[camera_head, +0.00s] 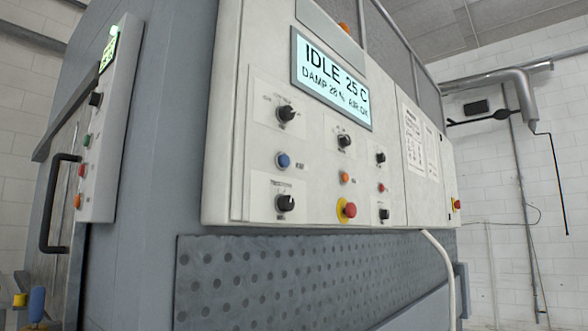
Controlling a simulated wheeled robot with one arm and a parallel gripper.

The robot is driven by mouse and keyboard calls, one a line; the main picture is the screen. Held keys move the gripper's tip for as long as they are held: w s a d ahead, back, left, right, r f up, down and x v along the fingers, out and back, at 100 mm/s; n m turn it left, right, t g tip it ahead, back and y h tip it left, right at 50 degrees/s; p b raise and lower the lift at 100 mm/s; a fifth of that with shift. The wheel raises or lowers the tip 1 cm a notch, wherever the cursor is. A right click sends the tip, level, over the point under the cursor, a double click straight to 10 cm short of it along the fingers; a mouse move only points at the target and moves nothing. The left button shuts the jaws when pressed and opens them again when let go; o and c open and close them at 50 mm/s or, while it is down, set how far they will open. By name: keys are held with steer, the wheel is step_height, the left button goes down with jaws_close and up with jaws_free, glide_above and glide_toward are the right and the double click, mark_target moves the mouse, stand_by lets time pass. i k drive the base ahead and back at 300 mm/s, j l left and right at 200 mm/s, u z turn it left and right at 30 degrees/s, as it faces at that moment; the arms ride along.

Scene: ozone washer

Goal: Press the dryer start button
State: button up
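A pale control panel (240,120) fills the middle, with a lit display (332,80) reading IDLE 25 C, DAMP 28 % and AIR OK. Below the display are a blue button (283,161), an orange button (344,178) and a small red button (381,188). A narrow side box (108,130) at the left carries a green button (87,140), a red button (82,171) and an orange one (77,202). The labels are too small to read, so I cannot tell which one is the dryer start button. My gripper is not in view.
Black knobs (287,113) and a red mushroom button on yellow (347,210) sit among the panel buttons. A dark door handle (52,204) juts out at the left. A white hose (440,252) hangs below the panel. Blue (37,304) and yellow (20,300) items stand at the lower left.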

mark_target(284, 160)
steer(key=u, duration=1.65)
steer(key=k+l, duration=0.75)
